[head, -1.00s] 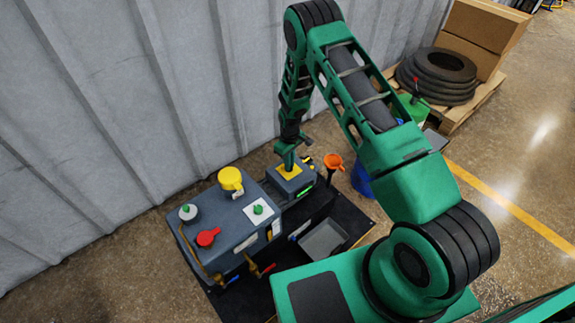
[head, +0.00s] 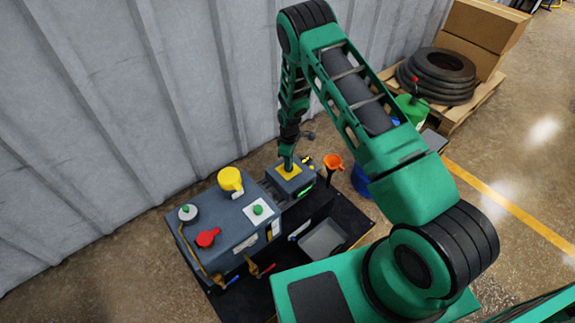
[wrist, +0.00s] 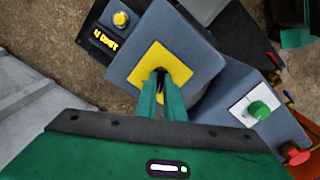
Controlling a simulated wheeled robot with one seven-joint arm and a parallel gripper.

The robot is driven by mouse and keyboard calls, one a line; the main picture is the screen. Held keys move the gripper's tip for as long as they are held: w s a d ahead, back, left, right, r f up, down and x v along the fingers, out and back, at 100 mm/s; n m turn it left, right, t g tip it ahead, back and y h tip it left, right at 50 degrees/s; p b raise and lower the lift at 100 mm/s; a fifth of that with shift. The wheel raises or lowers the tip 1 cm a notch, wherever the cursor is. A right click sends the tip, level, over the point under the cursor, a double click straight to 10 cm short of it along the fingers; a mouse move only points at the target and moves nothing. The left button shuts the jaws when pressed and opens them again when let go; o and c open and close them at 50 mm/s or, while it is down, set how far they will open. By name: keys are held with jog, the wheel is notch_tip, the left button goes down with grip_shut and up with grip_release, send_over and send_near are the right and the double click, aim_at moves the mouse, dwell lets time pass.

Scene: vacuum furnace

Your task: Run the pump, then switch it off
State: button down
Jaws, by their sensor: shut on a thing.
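The small grey pump box (head: 301,178) has a yellow square plate (head: 294,173) on top. My gripper (head: 287,168) points down onto the middle of that plate. In the wrist view my gripper (wrist: 161,80) is shut on a small dark switch knob (wrist: 160,73) at the plate's centre (wrist: 140,64). The fingers hide most of the knob, so I cannot tell its position. A green-lit strip (head: 306,189) shows on the pump box's side.
The larger grey furnace box (head: 230,222) stands beside it, with a yellow cap (head: 230,180), a red knob (head: 207,237) and a green knob (head: 258,209) on a white plate. The corrugated wall (head: 120,110) is behind.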

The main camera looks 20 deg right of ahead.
jog(key=shift+a, duration=0.2)
jog(key=c, duration=2)
grip_release()
jog(key=shift+o, duration=0.7)
jog(key=shift+d, duration=0.1)
notch_tip(320, 180, up, 11)
jog(key=shift+f, duration=0.15)
